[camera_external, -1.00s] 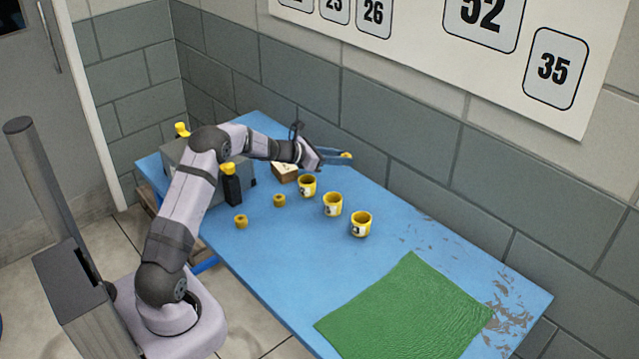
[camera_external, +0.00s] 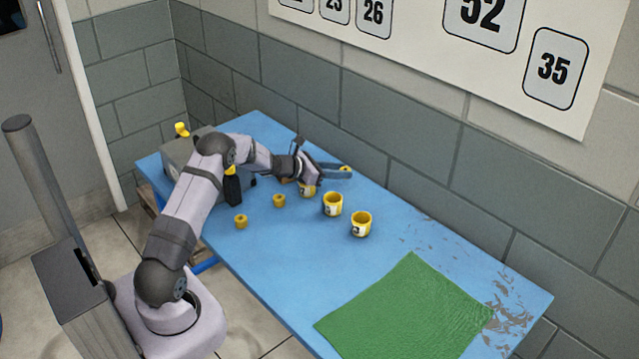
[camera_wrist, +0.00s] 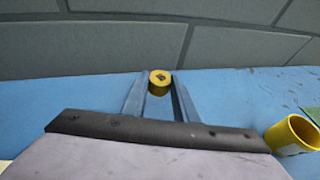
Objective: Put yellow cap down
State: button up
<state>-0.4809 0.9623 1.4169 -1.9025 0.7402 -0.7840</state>
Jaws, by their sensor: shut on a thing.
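My gripper (camera_external: 342,172) reaches over the back part of the blue table, near the wall. Its two blue-grey fingers are shut on a small yellow cap (camera_external: 345,168). The cap shows between the fingertips in the wrist view (camera_wrist: 159,80), with a dark mark on its end face. Whether it touches the table is hard to tell. Two similar small yellow caps stand on the table left of the cups, one nearer the middle (camera_external: 279,200) and one nearer the front edge (camera_external: 241,221).
Yellow cups with white labels stand in a row, one (camera_external: 333,204) in the middle and one (camera_external: 361,224) at the right; a third is partly behind my gripper. A green cloth (camera_external: 405,310) covers the right part. A grey box (camera_external: 178,158) stands at the left. The grey block wall (camera_external: 400,145) is close behind.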

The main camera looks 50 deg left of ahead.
jog(key=shift+s+f+b, duration=0.15)
jog(key=shift+f+b, duration=0.5)
jog(key=shift+b, duration=0.05)
jog(key=o, duration=0.9)
jog(key=shift+f, duration=0.1)
jog(key=shift+o, duration=0.5)
jog(key=shift+f, duration=0.1)
jog(key=shift+s+d, duration=0.1)
jog(key=shift+r+p, duration=0.8)
jog(key=shift+p, duration=0.15)
jog(key=b+v, duration=0.2)
jog(key=v, duration=0.9)
jog(key=shift+s+a+r, duration=0.2)
jog(key=shift+s+r, duration=0.05)
